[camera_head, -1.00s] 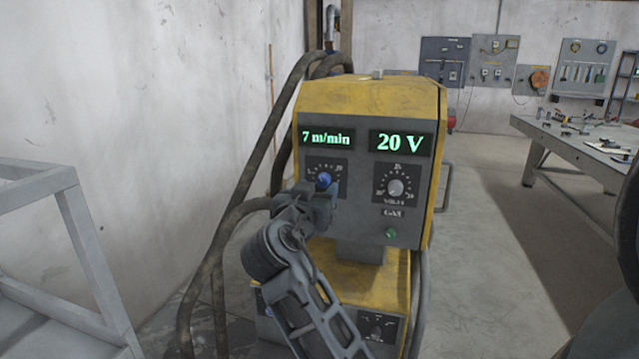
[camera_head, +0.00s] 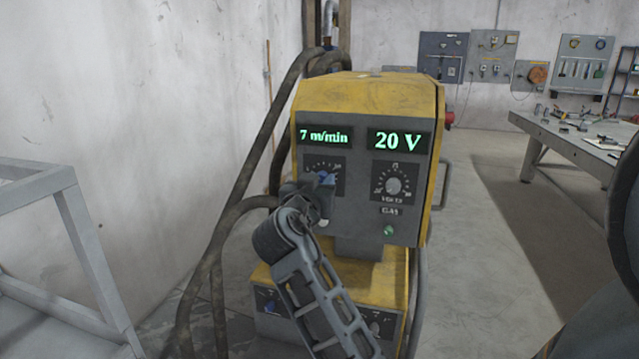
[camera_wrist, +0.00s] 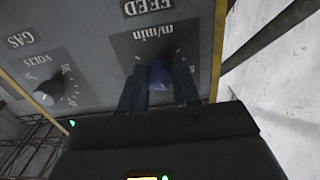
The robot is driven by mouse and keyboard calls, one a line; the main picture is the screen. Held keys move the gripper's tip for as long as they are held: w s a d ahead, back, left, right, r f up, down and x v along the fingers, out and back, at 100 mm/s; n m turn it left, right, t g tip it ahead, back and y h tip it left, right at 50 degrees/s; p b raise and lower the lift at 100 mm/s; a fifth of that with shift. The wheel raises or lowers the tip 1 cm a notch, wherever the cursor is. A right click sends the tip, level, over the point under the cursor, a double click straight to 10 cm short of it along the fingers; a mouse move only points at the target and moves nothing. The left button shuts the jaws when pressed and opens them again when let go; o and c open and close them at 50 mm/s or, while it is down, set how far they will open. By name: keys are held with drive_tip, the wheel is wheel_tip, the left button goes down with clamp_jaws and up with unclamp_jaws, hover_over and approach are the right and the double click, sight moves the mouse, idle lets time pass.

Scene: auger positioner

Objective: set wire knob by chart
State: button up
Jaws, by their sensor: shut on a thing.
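The yellow and grey welding machine (camera_head: 360,230) stands ahead of me. Its left display (camera_head: 325,135) reads 7 m/min and its right display (camera_head: 398,141) reads 20 V. The blue wire knob (camera_head: 327,178) sits on a dark dial plate under the left display. My gripper (camera_head: 322,186) is shut on this knob and hides part of its dial. In the wrist view, the blue knob (camera_wrist: 160,75) shows between my two fingers, below the upside-down words FEED and m/min. The grey volts knob (camera_head: 393,186) is to the right, untouched. No chart is readable here.
Thick hoses (camera_head: 262,150) loop along the machine's left side. A grey metal frame (camera_head: 60,250) stands at the left. A workbench (camera_head: 565,140) with tools is at the back right. The floor between machine and bench is clear.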

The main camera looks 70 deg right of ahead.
drive_tip(key=c, duration=0.3)
drive_tip(key=shift+n, duration=0.3)
drive_tip(key=n+p, duration=0.4)
drive_tip(key=n, duration=0.5)
drive_tip(key=shift+r, duration=0.1)
drive_tip(key=shift+n+p, duration=0.3)
idle(0.3)
drive_tip(key=o, duration=1)
drive_tip(key=shift+o, duration=0.2)
